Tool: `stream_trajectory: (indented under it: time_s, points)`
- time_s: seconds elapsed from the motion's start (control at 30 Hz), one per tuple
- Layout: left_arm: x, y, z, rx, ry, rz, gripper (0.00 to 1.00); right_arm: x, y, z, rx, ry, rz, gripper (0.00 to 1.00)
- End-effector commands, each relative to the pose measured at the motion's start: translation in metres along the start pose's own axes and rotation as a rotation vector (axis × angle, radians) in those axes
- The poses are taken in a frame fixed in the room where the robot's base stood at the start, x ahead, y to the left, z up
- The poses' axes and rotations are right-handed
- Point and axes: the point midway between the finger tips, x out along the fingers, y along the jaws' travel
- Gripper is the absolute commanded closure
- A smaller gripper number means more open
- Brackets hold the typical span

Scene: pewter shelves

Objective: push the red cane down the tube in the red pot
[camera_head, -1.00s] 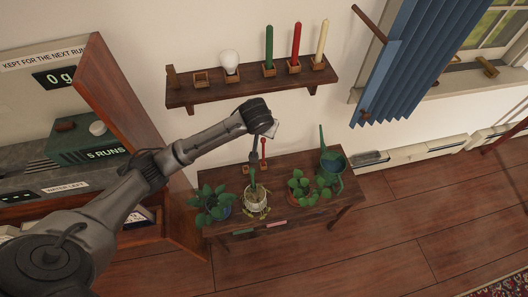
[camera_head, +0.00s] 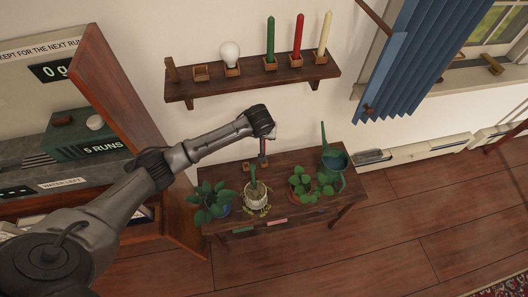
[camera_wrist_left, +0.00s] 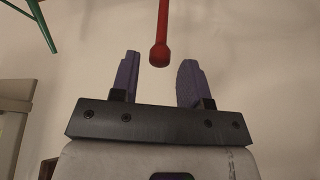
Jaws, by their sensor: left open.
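A red-brown pot (camera_head: 299,201) with a leafy plant stands at the table's front right. Leaves cover much of this pot, and I cannot make out a tube in it. My right gripper is not in view.
The plant table (camera_head: 335,200) also bears a white pot (camera_head: 257,202) with a green stick, a plant in a blue pot at left, and a green watering can (camera_head: 334,160). A wall shelf (camera_head: 215,90) with candles and a bulb hangs above. A wooden panel (camera_head: 125,110) stands left.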

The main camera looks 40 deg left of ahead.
Motion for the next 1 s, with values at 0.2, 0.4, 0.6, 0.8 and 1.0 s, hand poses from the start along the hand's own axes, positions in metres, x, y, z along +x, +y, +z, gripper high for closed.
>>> stream_trajectory:
  time_s: [0.2, 0.4, 0.6, 0.8, 1.0]
  points:
    - [0.029, 0.001, 0.004, 0.000, -0.001, -0.001, 0.58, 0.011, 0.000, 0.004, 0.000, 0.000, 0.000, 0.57]
    - [0.047, 0.001, 0.004, 0.000, 0.000, 0.000, 0.58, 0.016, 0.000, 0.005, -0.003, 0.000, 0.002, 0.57]
    - [0.050, 0.001, 0.003, 0.001, 0.000, 0.001, 0.58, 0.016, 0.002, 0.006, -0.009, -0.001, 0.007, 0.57]
    - [0.050, 0.001, 0.003, 0.001, 0.000, 0.000, 0.65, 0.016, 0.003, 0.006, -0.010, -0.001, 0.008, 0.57]
    - [0.050, 0.000, 0.003, 0.001, 0.000, 0.000, 0.84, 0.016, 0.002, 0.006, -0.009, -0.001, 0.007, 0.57]
